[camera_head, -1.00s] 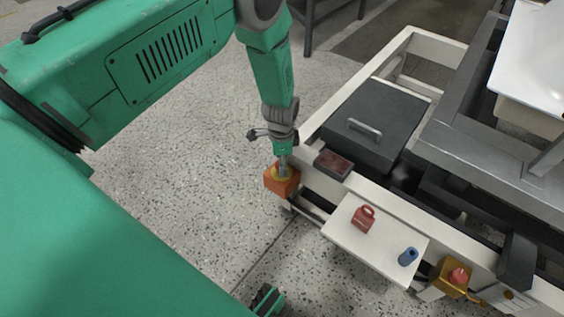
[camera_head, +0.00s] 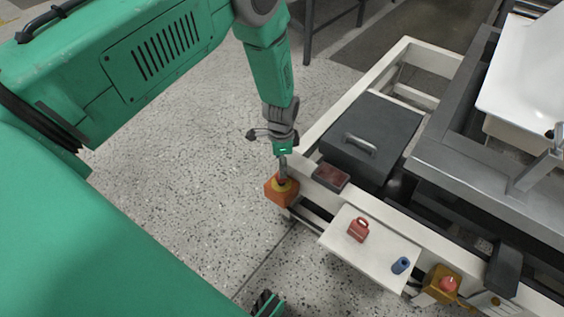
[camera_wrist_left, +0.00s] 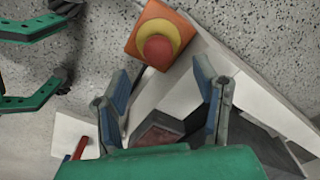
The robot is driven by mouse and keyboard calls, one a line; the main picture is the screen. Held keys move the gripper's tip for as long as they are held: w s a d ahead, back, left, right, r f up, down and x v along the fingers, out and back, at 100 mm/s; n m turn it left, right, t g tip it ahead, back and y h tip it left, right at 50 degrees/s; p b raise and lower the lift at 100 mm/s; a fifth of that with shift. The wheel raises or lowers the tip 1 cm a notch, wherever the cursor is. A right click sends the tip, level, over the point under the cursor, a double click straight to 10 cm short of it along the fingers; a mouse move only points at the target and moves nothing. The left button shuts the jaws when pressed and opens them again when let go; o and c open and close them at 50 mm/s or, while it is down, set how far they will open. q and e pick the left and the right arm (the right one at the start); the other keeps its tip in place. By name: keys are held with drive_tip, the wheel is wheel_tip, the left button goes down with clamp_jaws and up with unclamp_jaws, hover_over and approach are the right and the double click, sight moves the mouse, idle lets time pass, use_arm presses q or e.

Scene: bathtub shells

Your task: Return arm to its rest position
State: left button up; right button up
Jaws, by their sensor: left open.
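My left arm (camera_head: 268,80) comes in from the upper left of the head view and hangs down. Its gripper (camera_head: 283,165) is just above an orange block with a yellow ring and red button (camera_head: 282,189). In the left wrist view the left gripper (camera_wrist_left: 164,95) is open and empty, with the red button (camera_wrist_left: 158,51) beyond its fingertips. I cannot tell whether it touches the block. My right gripper (camera_wrist_left: 35,70) shows at the left edge of the wrist view, fingers spread apart. Part of it shows at the bottom of the head view (camera_head: 268,303).
A white cart frame (camera_head: 330,120) holds a dark handled box (camera_head: 370,138) and a dark red block (camera_head: 331,177). A white shelf (camera_head: 365,255) carries a red padlock-shaped item (camera_head: 358,230) and a blue cylinder (camera_head: 400,265). The floor left of the cart is clear.

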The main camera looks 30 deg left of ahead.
use_arm(q)
drive_tip(key=s+d+r+n+p, duration=0.1)
drive_tip(key=s+r+n+p, duration=0.2)
drive_tip(key=s, duration=0.7)
drive_tip(key=s+d+r+n+p, duration=0.1)
drive_tip(key=s+r+n+p, duration=0.2)
drive_tip(key=s, duration=0.7)
drive_tip(key=s+d+r+n+p, duration=0.1)
drive_tip(key=s+r+n+p, duration=0.2)
drive_tip(key=s+r, duration=0.3)
drive_tip(key=s+p, duration=0.1)
drive_tip(key=s, duration=0.3)
drive_tip(key=shift+s+d+r+t, duration=0.15)
drive_tip(key=shift+d+r+t, duration=0.1)
drive_tip(key=shift+d+t, duration=0.05)
